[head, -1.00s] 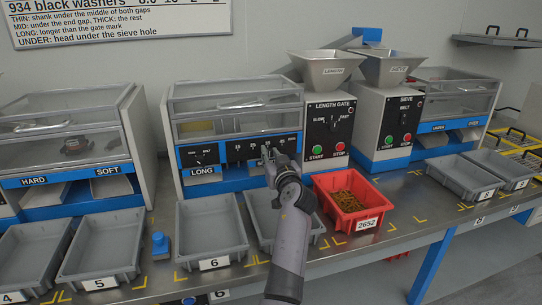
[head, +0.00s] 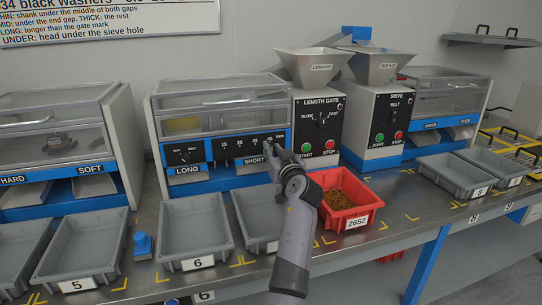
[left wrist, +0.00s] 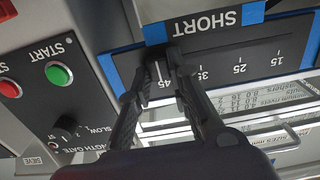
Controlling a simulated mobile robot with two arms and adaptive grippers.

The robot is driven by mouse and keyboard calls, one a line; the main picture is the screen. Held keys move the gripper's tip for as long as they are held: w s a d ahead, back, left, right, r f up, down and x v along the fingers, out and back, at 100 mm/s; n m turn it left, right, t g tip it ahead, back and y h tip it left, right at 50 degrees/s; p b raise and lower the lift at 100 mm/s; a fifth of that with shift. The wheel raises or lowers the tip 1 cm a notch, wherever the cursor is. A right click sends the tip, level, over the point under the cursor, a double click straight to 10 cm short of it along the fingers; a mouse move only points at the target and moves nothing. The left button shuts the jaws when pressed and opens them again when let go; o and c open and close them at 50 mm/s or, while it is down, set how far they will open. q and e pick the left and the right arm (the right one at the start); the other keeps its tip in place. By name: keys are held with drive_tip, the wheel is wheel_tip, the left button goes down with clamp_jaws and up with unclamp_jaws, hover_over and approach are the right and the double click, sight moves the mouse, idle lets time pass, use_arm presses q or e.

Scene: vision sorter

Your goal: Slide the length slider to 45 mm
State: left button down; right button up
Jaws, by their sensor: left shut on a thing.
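The length slider's dark scale panel (head: 232,147) is on the front of the length gate machine, with marks rising to 45 toward its right end. My left gripper (head: 271,150) is at the right part of this scale. In the left wrist view, which shows the panel upside down, the left gripper (left wrist: 168,62) is shut on the slider knob, mostly hidden between the dark fingertips. The fingertips are at the 45 mark (left wrist: 163,84); its white line and number show between the fingers. The exact offset from the mark cannot be told. My right gripper is not in view.
The length gate control box (head: 318,125) with green and red buttons stands just right of the scale. A red bin (head: 346,219) of small parts and grey bins (head: 195,232) stand on the bench below. The SHORT label (left wrist: 225,20) is beside the scale.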

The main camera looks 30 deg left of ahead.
sight(272, 112)
use_arm(q)
drive_tip(key=shift+w+d+r, duration=0.15)
drive_tip(key=shift+r, duration=0.05)
drive_tip(key=c, duration=1.5)
unclamp_jaws()
drive_tip(key=shift+w+d+f, duration=0.1)
drive_tip(key=shift+w, duration=0.05)
drive_tip(key=shift+r, duration=0.5)
wheel_tip(272, 112, up, 9)
drive_tip(key=shift+f, duration=0.1)
